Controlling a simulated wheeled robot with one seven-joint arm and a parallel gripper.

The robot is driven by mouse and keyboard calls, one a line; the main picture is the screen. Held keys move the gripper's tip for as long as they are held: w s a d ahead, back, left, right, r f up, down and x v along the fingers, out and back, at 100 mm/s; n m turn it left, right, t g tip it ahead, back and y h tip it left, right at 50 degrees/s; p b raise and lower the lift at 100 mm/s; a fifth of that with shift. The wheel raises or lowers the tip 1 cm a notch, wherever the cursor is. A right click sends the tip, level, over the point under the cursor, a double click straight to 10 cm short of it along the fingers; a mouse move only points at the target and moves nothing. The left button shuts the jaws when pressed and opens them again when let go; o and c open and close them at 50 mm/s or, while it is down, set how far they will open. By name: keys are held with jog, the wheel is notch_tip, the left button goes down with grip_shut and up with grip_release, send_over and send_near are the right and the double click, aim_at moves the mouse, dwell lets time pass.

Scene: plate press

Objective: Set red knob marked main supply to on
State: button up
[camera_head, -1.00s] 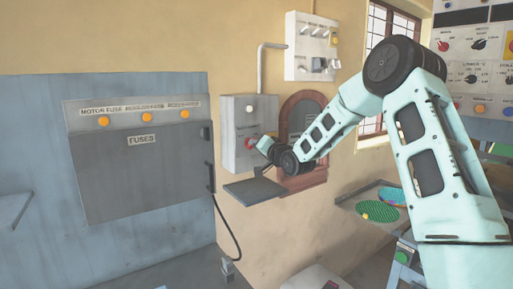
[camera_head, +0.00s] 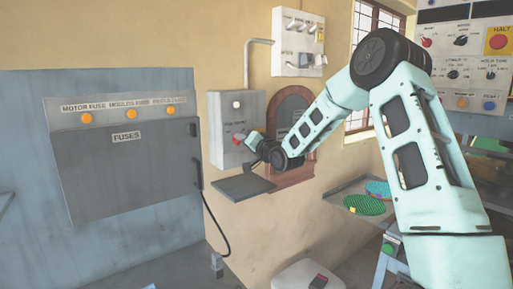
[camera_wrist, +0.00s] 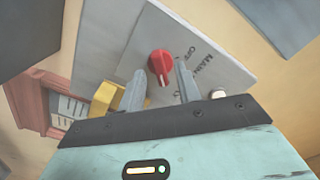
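The red knob (camera_wrist: 161,63) sits on a grey switch box (camera_wrist: 205,62) on the wall, with a pale pointer mark on its lower edge in the wrist view. Lettering beside it reads "MAIN" and "OFF"; the rest is hard to read. My gripper (camera_wrist: 160,72) is open, with one finger on each side of the knob and visible gaps to both in the picture. I cannot tell how deep the fingers reach. In the head view the knob (camera_head: 237,139) is small, at the lower part of the box (camera_head: 222,112), with my gripper (camera_head: 252,141) just right of it.
A dark shelf (camera_head: 243,188) juts out below the box. A reddish-brown arched frame (camera_head: 294,176) is close on the right, partly behind my arm. A grey fuse cabinet (camera_head: 125,170) stands left. A white switch panel (camera_head: 298,42) hangs above.

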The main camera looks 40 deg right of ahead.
jog(key=s+b, duration=0.4)
jog(key=s, duration=1.3)
jog(key=shift+d, duration=0.3)
jog(key=s+a+f+n+g+y, duration=0.1)
jog(key=s+a+f+n+g, duration=0.25)
jog(key=a, duration=0.45)
jog(key=s+a+f+n+g, duration=0.25)
jog(key=a+f, duration=0.25)
jog(key=a, duration=0.3)
jog(key=s+a+f+n+g+y, duration=0.15)
jog(key=a+f+g, duration=0.25)
jog(key=a, duration=0.4)
jog(key=s+a+f+n+g+h, duration=0.1)
jog(key=s+a+n+g, duration=0.3)
jog(key=s, duration=0.8)
jog(key=s+a+f+n+g+h, duration=0.1)
jog(key=s+a+n+g, duration=0.3)
jog(key=s, duration=0.8)
jog(key=shift+a+f+n, duration=0.3)
jog(key=shift+f+n, duration=0.25)
jog(key=shift+f, duration=0.2)
jog(key=shift+s+h, duration=0.1)
jog(key=shift+h, duration=0.15)
